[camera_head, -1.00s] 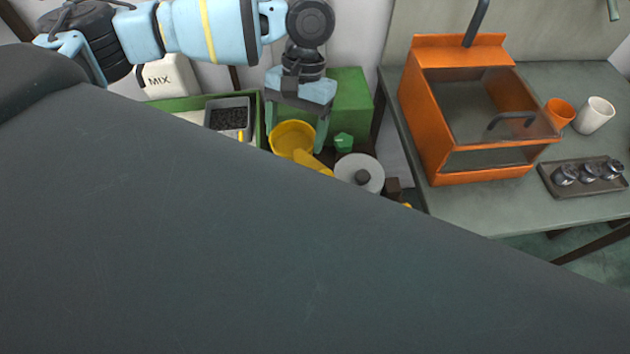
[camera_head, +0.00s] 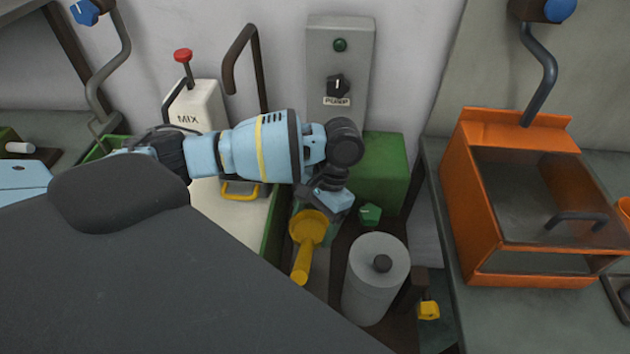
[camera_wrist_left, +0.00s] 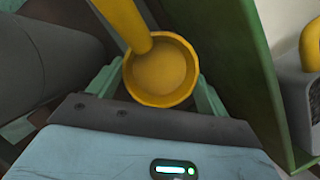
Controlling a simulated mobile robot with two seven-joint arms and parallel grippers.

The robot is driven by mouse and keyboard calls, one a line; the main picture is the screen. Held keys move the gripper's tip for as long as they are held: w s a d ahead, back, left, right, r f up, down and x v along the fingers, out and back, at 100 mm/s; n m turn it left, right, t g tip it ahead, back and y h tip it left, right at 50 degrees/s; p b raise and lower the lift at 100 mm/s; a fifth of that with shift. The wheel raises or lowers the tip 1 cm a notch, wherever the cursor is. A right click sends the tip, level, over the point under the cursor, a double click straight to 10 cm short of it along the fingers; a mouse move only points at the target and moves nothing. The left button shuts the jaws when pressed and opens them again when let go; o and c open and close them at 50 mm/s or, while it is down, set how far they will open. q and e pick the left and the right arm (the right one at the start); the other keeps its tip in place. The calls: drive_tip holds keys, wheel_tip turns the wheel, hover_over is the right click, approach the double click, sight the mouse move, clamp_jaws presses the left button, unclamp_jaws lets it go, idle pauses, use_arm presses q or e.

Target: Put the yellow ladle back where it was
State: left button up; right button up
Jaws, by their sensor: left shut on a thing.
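The yellow ladle (camera_head: 302,262) has a round bowl and a handle pointing down toward the picture's bottom in the head view. My left gripper (camera_head: 314,226) is shut on its bowl. In the left wrist view the ladle's bowl (camera_wrist_left: 160,72) sits between my two green fingertips, with its handle running off the top edge. The ladle is between the green-rimmed bin and the grey cylinder; whether it touches anything below is unclear. My right gripper is not in view.
A grey cylinder (camera_head: 374,290) with a dark knob stands right of the ladle. The green bin rim (camera_head: 272,240) is close on its left. A green box (camera_head: 384,165) stands behind, and an orange cabinet (camera_head: 463,200) is on the right bench. My dark body covers the lower left.

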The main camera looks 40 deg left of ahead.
sight(325, 218)
use_arm(q)
drive_tip(key=shift+w, duration=0.1)
drive_tip(key=shift+f, duration=0.25)
wheel_tip(325, 218, down, 9)
drive_tip(key=shift+f+b, duration=0.15)
drive_tip(key=shift+b, duration=0.7)
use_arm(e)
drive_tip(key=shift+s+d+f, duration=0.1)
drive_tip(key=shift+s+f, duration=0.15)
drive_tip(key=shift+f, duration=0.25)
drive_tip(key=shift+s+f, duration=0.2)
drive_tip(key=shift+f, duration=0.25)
use_arm(q)
drive_tip(key=o, duration=1.3)
drive_tip(key=shift+f, duration=0.1)
drive_tip(key=p+v, duration=0.1)
drive_tip(key=v, duration=1)
drive_tip(key=shift+d+r, duration=0.1)
drive_tip(key=shift+r, duration=0.15)
drive_tip(key=shift+w+r, duration=0.1)
drive_tip(key=shift+r, duration=0.35)
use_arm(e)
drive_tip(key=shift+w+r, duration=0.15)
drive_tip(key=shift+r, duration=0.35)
